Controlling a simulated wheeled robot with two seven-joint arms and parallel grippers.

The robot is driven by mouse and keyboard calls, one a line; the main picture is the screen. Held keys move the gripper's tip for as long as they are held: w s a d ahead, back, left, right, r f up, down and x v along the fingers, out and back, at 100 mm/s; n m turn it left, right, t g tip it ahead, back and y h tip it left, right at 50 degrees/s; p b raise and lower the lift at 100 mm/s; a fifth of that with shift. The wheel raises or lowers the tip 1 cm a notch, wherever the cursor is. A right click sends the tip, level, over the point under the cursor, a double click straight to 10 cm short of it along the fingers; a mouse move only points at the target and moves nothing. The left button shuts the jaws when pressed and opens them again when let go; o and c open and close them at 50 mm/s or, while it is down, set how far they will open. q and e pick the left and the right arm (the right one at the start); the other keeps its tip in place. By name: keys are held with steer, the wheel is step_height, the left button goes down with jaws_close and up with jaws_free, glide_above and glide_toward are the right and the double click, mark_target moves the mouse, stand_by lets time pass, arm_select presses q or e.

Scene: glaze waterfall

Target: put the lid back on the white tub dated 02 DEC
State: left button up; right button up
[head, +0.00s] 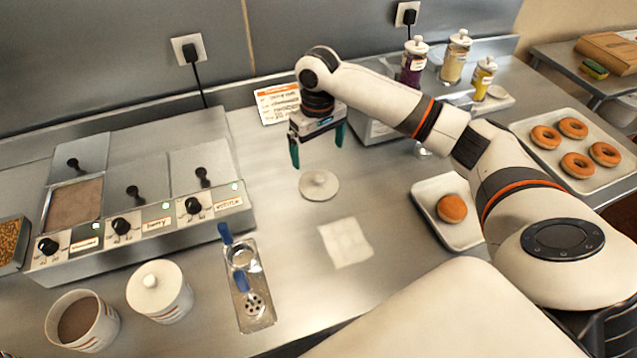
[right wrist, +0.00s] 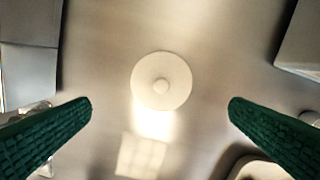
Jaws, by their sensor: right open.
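A round white lid (head: 319,186) with a small knob lies flat on the steel counter. It also shows near the middle of the right wrist view (right wrist: 161,82), between the fingers but farther away. My right gripper (head: 317,155) is open and empty, pointing down above the lid and apart from it. An uncovered white tub (head: 98,333) holding brown glaze stands at the front left. A second white tub (head: 171,304) next to it has its lid on. The dates on both tubs are too small to read. My left gripper is not in view.
A warmer unit (head: 130,250) with knobs and small lids stands behind the tubs. A steel tray with blue-handled tools (head: 262,318) and a white cloth (head: 346,242) lie nearer. A doughnut tray (head: 430,198) is at right. The counter around the lid is clear.

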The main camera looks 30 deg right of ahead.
glide_above(317, 177)
steer(key=f, duration=0.4)
steer(key=shift+s+f+p, duration=0.25)
steer(key=shift+s+p, duration=0.05)
steer(key=shift+p, duration=0.1)
steer(key=shift+f, duration=0.5)
steer(key=f, duration=0.1)
steer(key=f+p, duration=0.1)
steer(key=f, duration=0.2)
steer(key=shift+w+d+p, duration=0.1)
steer(key=shift+w+p, duration=0.2)
steer(key=shift+w, duration=0.05)
steer(key=shift+f, duration=0.6)
steer(key=shift+c, duration=0.3)
steer(key=c, duration=0.7)
steer(key=shift+o, duration=0.2)
steer(key=shift+r, duration=0.1)
